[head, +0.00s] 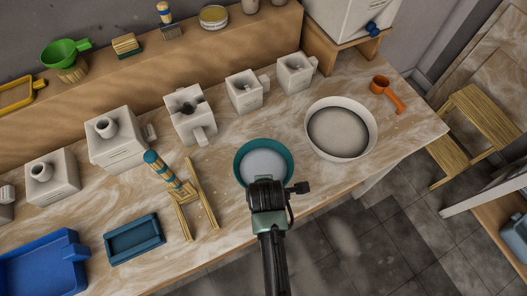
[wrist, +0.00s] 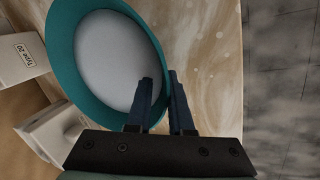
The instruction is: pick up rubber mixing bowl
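A teal bowl (head: 241,160), which I take to be the rubber mixing bowl, stands upright near the front edge of the table, with a pale grey inside. In the wrist view the bowl (wrist: 66,62) fills the upper left. My gripper (wrist: 160,78) is at its near rim, one finger over the inside and the other outside, with the wall between them. A gap shows between the fingers, so it looks open. Contact with the wall cannot be made out. In the head view my gripper (head: 266,186) covers the bowl's near side and its fingertips are hidden.
A larger white basin (head: 367,140) stands right of the bowl. A wooden stand (head: 184,208) with a blue-wrapped handle and a teal tray (head: 134,238) are left. White plaster blocks (head: 190,116) line the back. The table's front edge is close.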

